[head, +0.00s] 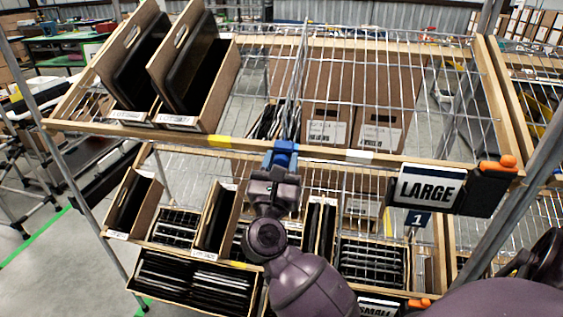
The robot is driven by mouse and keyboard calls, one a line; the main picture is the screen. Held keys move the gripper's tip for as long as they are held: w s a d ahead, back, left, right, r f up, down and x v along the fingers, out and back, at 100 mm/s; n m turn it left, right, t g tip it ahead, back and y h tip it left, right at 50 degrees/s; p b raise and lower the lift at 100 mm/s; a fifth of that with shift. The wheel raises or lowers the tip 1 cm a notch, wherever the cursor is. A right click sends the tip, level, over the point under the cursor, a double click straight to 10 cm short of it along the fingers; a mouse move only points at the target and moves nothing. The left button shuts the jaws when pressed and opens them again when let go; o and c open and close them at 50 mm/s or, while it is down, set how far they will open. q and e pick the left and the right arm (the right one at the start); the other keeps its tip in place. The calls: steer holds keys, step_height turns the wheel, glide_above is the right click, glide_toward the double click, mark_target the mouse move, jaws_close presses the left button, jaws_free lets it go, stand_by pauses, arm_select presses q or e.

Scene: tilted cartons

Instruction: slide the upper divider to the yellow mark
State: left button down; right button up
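The upper divider (292,92) is an upright wire panel running front to back across the upper shelf of the rack. A blue piece (284,147) sits at its front end, at the wooden front rail. The yellow mark (220,141) is on that rail, to the left of the divider and apart from it. My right gripper (281,166) reaches up from below in front of the rail and appears closed around the blue piece; its fingertips are partly hidden. My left gripper is not in view.
Two tilted cartons (205,88) with dark contents stand left on the upper shelf (420,157). A white mark (348,154) lies right of the divider. Brown cartons (326,126) show behind the wire. A LARGE sign (431,188) hangs at right. Lower shelves hold more cartons.

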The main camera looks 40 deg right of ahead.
mark_target(217, 142)
jaws_close()
steer(key=shift+w+a, duration=0.3)
steer(key=shift+w, duration=0.05)
steer(key=w+a+b, duration=0.1)
steer(key=w+a, duration=0.1)
steer(key=w, duration=0.1)
steer(key=w+a+b, duration=0.1)
steer(key=w+a, duration=0.2)
steer(key=w+a+b, duration=0.1)
steer(key=w+a, duration=0.2)
steer(key=w, duration=0.1)
steer(key=shift+a+f+b, duration=0.15)
steer(key=shift+a+b, duration=0.1)
steer(key=shift+b, duration=0.15)
steer(key=shift+w+a, duration=0.3)
steer(key=shift+r, duration=0.2)
steer(key=shift+o, duration=0.5)
jaws_free()
steer(key=shift+o, duration=1.3)
steer(key=shift+w+a, duration=0.15)
